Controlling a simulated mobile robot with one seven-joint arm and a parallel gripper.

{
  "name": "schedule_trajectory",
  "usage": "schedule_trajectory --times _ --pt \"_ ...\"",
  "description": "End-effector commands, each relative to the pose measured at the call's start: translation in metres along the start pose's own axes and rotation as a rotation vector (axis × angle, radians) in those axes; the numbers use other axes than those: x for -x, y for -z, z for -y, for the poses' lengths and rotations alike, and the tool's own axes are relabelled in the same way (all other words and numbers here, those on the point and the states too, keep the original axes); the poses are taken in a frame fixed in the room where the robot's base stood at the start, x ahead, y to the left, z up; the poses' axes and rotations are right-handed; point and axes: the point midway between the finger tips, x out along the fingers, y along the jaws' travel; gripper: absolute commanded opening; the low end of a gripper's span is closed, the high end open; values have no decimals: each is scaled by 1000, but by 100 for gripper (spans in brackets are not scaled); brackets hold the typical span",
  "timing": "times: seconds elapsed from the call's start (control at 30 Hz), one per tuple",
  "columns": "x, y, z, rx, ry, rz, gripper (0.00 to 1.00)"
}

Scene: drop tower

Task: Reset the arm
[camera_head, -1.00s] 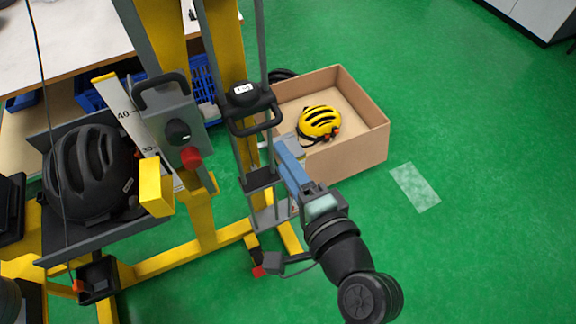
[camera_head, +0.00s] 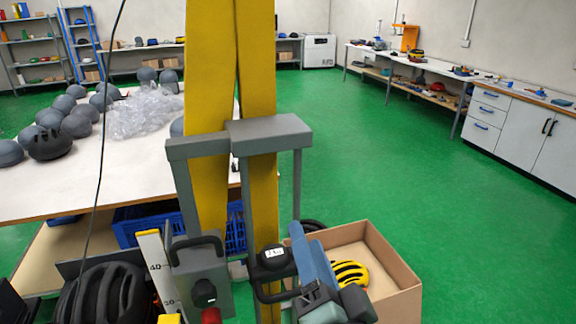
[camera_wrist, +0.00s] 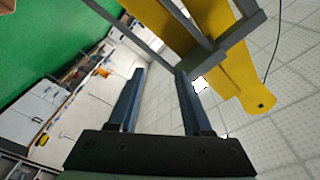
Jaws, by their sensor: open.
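My gripper (camera_wrist: 159,72) is open and empty in the wrist view, with two dark blue fingers apart and nothing between them. In the head view my gripper (camera_head: 298,228) shows at bottom centre, in front of the cardboard box (camera_head: 398,268) and right of the tower's black handle (camera_head: 273,262). The yellow drop tower (camera_head: 256,70) stands upright at centre. It also shows in the wrist view (camera_wrist: 235,75), at upper right beyond the fingers. Most of my arm is below the head view.
A yellow helmet (camera_head: 350,273) lies in the box, partly hidden by my arm. A black helmet (camera_head: 105,295) sits at lower left beside a scale (camera_head: 158,265). A white table (camera_head: 60,190) with several grey helmets is at left. Green floor (camera_head: 440,200) at right is clear.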

Motion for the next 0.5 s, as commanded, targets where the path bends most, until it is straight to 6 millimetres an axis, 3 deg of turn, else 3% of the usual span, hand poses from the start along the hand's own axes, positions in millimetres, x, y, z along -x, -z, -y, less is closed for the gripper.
schedule_trajectory --times 0.03,0.13,0.3,0.4,0.5 --pt "-8 23 39 131 55 -68 50" --pt "-10 62 105 378 124 -219 50" --pt "15 118 209 715 194 -503 50" --pt "36 138 252 845 203 -644 50" --pt "53 151 278 923 203 -742 50"
